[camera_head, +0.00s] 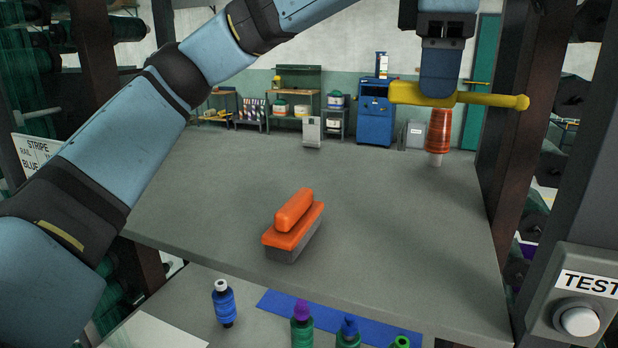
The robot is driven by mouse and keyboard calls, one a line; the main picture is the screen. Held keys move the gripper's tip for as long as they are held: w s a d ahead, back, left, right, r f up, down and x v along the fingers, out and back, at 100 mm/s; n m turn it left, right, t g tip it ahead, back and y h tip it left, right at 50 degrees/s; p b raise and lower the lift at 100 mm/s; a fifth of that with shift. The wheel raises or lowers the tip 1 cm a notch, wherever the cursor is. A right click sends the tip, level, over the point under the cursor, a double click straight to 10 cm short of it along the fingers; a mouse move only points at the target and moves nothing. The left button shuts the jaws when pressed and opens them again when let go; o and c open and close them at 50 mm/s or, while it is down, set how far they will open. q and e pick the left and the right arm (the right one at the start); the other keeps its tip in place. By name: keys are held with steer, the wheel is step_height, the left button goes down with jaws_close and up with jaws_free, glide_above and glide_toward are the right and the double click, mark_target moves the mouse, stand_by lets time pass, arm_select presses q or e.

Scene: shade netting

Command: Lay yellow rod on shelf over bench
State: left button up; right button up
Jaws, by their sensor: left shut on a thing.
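The yellow rod (492,100) lies roughly level across the picture at the upper right. It has a thick end at the left and a small knob at the right. My left gripper (440,84) points down from the top and is shut on the rod near its thick end. The rod is held above the far right part of the grey shelf (390,220). The bench (200,290) shows below the shelf's front edge. My right gripper is not in view.
An orange-topped brush (293,225) sits mid-shelf. An orange spool (438,132) stands at the shelf's far right, below the rod in the picture. Dark posts flank the shelf. The shelf's right front is clear.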

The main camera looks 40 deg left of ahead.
arm_select(q)
steer(key=shift+s, duration=0.2)
steer(key=shift+s+f, duration=0.2)
steer(key=p, duration=0.2)
glide_above(410, 252)
step_height(410, 252, down, 15)
steer(key=shift+r, duration=0.2)
steer(key=shift+f, duration=0.6)
step_height(410, 252, down, 3)
steer(key=shift+f+p, duration=0.15)
steer(key=shift+p, duration=0.45)
steer(key=shift+f, duration=0.3)
steer(key=o, duration=0.9)
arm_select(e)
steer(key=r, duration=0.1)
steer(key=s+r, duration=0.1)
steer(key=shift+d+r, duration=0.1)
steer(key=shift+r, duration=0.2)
arm_select(q)
steer(key=shift+r, duration=0.15)
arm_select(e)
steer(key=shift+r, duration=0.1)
